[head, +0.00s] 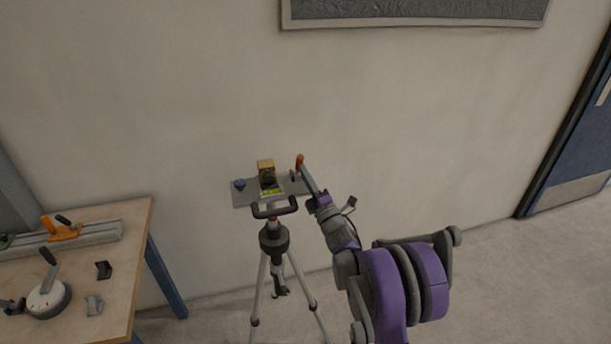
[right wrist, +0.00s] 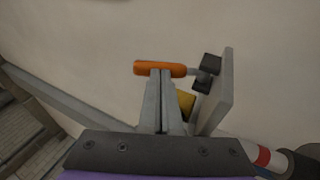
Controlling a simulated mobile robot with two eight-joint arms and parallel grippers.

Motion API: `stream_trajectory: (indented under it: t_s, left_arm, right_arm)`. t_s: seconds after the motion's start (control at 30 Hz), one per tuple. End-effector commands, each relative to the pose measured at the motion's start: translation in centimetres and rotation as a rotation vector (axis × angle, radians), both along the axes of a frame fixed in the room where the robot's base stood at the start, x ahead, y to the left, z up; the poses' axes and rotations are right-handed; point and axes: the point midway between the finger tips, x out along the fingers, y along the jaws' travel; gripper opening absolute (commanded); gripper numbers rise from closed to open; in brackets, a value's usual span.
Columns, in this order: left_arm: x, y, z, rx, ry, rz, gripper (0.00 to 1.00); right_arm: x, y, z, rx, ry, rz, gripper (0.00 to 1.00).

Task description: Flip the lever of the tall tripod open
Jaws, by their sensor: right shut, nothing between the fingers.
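The tall tripod (head: 274,238) stands in front of the wall, with a grey plate (head: 241,199) on top. The lever's orange handle (head: 299,161) stands up at the plate's right end. In the right wrist view the handle (right wrist: 145,68) lies across the picture and joins a dark pivot (right wrist: 206,75) beside the plate (right wrist: 222,95). My right gripper (head: 305,174) is shut and empty. Its fingertips (right wrist: 161,74) are right at the handle; whether they touch it I cannot tell. My left gripper is not in view.
A wooden table (head: 130,235) with a rail and a round dial (head: 48,298) stands left. Floor to the right is clear.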

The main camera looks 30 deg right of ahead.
Motion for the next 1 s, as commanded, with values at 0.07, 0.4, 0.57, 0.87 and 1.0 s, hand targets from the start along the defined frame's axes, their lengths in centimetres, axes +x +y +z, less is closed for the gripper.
stream_trajectory:
  t_s: [0.07, 0.4, 0.57, 0.87, 1.0]
  left_arm:
    - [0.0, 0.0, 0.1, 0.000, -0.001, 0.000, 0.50]
    - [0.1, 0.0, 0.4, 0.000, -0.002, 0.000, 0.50]
    - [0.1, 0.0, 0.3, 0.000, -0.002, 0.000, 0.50]
    - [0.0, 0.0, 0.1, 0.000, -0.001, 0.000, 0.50]
    - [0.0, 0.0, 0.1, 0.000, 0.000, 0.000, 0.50]
  right_arm:
    - [0.1, 0.0, 0.4, 0.007, 0.029, -0.001, 0.00]
    - [1.5, -0.4, 1.6, 0.055, 0.228, -0.001, 0.00]
    - [2.4, -0.6, 2.3, 0.055, 0.226, 0.000, 0.00]
    - [4.0, -1.0, 3.0, 0.055, 0.224, 0.000, 0.00]
    - [4.6, -1.1, 3.2, 0.055, 0.224, 0.000, 0.00]
